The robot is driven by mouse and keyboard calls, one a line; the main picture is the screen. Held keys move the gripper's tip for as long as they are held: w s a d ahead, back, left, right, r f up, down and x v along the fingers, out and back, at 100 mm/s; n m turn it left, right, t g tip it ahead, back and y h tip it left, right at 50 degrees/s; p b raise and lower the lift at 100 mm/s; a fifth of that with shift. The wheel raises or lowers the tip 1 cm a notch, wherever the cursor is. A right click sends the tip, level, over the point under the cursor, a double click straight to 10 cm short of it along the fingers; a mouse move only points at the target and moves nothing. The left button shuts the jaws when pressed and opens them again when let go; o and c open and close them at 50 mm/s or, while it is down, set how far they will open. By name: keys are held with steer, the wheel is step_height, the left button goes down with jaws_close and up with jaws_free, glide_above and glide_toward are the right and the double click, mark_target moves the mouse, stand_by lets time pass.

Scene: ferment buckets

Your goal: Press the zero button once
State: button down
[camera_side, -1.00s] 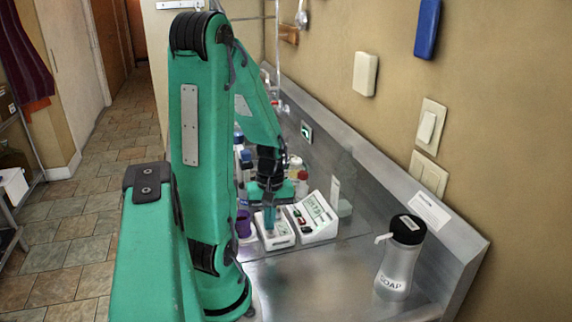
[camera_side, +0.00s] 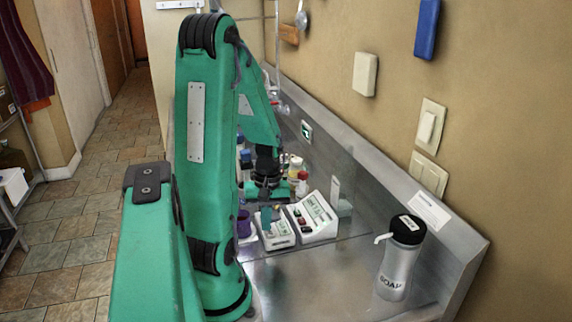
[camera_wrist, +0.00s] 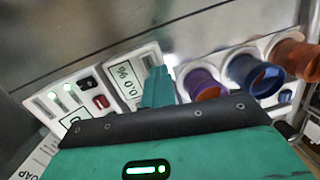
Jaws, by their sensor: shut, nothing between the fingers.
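Two white instrument boxes stand side by side on the steel counter. The nearer-wall one (camera_side: 318,222) has a sloped face with a display. In the wrist view a panel with a display (camera_wrist: 124,76) sits beside a red button (camera_wrist: 101,102) and a black button (camera_wrist: 88,84). I cannot read which one is the zero button. My gripper (camera_side: 266,220) is shut and empty, its teal fingers (camera_wrist: 158,72) over the display box's edge. I cannot tell whether the tips touch it.
Purple (camera_wrist: 203,84), blue (camera_wrist: 252,78) and orange (camera_wrist: 292,58) cups stand close to the right of my fingers in the wrist view. A soap bottle (camera_side: 398,265) stands on the counter at right.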

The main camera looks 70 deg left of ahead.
steer(key=a, duration=0.1)
steer(key=w+a+r, duration=0.1)
steer(key=shift+w+a+t+y, duration=0.1)
steer(key=shift+a+t+y, duration=0.2)
steer(key=shift+y, duration=0.1)
step_height(320, 180, up, 7)
steer(key=d, duration=0.1)
steer(key=shift+s+d+h, duration=0.25)
steer(key=shift+d+h, duration=0.05)
steer(key=shift+h, duration=0.1)
steer(key=shift+f, duration=0.1)
stand_by(0.4)
steer(key=w+d+r+m+t, duration=0.2)
steer(key=d+r+m, duration=0.2)
steer(key=d, duration=0.3)
steer(key=w+d+r+m+t+y, duration=0.1)
steer(key=w+d+r+m+t, duration=0.1)
steer(key=d+m, duration=0.5)
steer(key=w+d+r+m+t, duration=0.2)
steer(key=d+r+m, duration=0.3)
steer(key=d, duration=0.2)
steer(key=shift+w+r+m, duration=0.3)
steer(key=shift+m, duration=0.1)
